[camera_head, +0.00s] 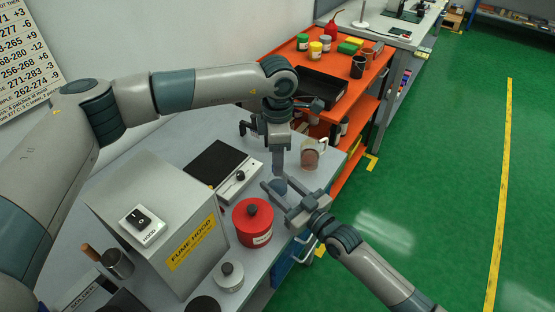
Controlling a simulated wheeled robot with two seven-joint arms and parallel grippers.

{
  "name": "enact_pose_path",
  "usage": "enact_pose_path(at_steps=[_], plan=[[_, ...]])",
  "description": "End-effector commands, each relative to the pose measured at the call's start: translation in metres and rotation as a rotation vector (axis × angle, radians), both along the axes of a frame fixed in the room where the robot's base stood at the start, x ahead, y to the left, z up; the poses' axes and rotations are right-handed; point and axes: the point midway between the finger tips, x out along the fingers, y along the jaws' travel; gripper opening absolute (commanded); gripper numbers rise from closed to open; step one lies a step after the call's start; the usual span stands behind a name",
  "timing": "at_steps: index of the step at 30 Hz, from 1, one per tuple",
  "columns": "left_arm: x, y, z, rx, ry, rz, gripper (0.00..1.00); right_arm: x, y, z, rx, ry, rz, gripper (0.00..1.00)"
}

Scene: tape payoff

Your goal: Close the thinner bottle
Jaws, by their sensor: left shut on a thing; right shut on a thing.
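A small blue-grey rounded thing (278,186), likely the thinner bottle, shows between the fingers of my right gripper (277,194), which is shut on it from the right. My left gripper (279,168) points straight down just above it. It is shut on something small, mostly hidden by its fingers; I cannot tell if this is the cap. I cannot tell whether the two grippers' things touch.
A red can (252,224) with a black knob stands left of my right gripper. A fume hood box (162,225), a hotplate (228,171) and a glass jar (310,154) are on the grey bench. An orange shelf cart (385,75) stands behind.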

Motion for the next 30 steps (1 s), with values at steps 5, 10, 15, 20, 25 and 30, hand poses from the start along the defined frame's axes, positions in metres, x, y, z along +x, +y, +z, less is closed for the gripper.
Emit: enact_pose_path(at_steps=[5,10,15,20,25,30], plan=[[0.001,0.001,0.0,0.001,-0.002,0.004,0.43,0.0,0.0,0.0,0.0,0.0,0.0,0.0],[0.001,0.001,0.0,0.001,-0.001,0.005,0.43,0.0,0.0,0.0,0.0,0.0,0.0,0.0],[0.0,0.0,0.001,0.0,-0.001,0.005,0.43,0.0,0.0,0.0,0.0,0.0,0.0,0.0],[0.001,0.0,0.009,0.0,-0.002,0.005,0.43,0.0,0.0,0.0,0.0,0.0,0.0,0.0],[0.001,0.0,0.03,-0.001,-0.003,0.005,0.43,0.0,0.0,0.0,0.0,0.0,0.0,0.0],[0.001,0.0,0.059,-0.001,-0.003,0.004,0.43,0.0,0.0,0.0,0.0,0.0,0.0,0.0]])
